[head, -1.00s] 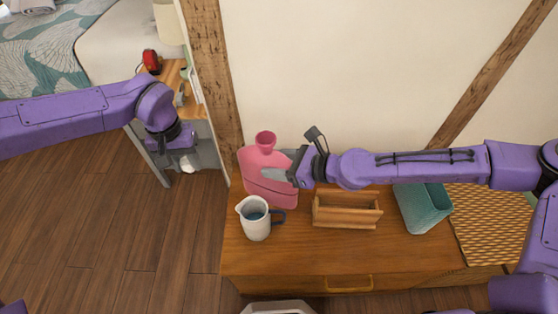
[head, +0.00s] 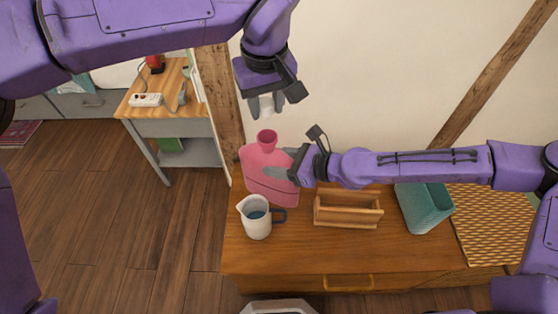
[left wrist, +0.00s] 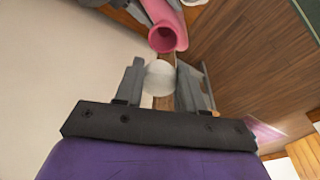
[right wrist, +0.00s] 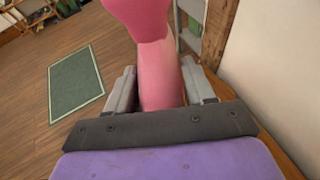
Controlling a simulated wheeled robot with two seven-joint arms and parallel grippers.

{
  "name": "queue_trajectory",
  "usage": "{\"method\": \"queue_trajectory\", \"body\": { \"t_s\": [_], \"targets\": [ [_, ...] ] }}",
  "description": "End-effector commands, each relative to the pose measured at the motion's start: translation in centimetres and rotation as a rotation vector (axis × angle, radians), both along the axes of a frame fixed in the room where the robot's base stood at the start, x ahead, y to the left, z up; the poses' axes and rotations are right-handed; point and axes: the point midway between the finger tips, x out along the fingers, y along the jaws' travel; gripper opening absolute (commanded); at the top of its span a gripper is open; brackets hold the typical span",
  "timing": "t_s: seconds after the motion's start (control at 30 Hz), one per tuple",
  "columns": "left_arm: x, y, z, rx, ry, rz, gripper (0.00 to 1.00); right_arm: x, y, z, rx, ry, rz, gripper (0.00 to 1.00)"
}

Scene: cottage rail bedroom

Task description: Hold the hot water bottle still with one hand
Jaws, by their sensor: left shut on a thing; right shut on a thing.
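The pink hot water bottle (head: 262,166) stands upright on the wooden dresser top, its funnel-shaped neck (head: 266,140) open at the top. My right gripper (head: 280,168) is shut on its body from the right; the bottle also fills the space between the fingers in the right wrist view (right wrist: 160,75). My left gripper (head: 265,104) is above the bottle, shut on a small white rounded object (left wrist: 159,78), likely a stopper. In the left wrist view the bottle's open mouth (left wrist: 162,40) is just beyond this object, apart from it.
A white jug (head: 256,220) with a dark handle stands in front of the bottle. A wooden box (head: 347,212), a teal bin (head: 422,208) and a woven mat (head: 490,222) are to the right. A side table (head: 168,112) with a power strip (head: 146,100) stands at the left.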

Motion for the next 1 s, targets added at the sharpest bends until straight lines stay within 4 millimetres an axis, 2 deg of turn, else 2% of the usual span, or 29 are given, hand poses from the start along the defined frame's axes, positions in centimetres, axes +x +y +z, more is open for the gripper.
{"method": "queue_trajectory", "body": {
  "t_s": [0.4, 0.8, 1.0],
  "targets": [
    [0.0, 0.1, -0.2, 0.006, -0.011, 0.011, 0.11, 0.1, 0.0, 0.2, 0.002, -0.003, 0.000, 0.00],
    [0.0, 0.1, -3.8, 0.007, -0.011, 0.010, 0.11, 0.1, 0.0, 0.2, 0.002, -0.003, 0.000, 0.00],
    [0.0, 0.1, -4.1, 0.005, -0.013, 0.011, 0.11, 0.1, 0.0, 0.2, 0.002, -0.003, 0.000, 0.00]
  ]
}}
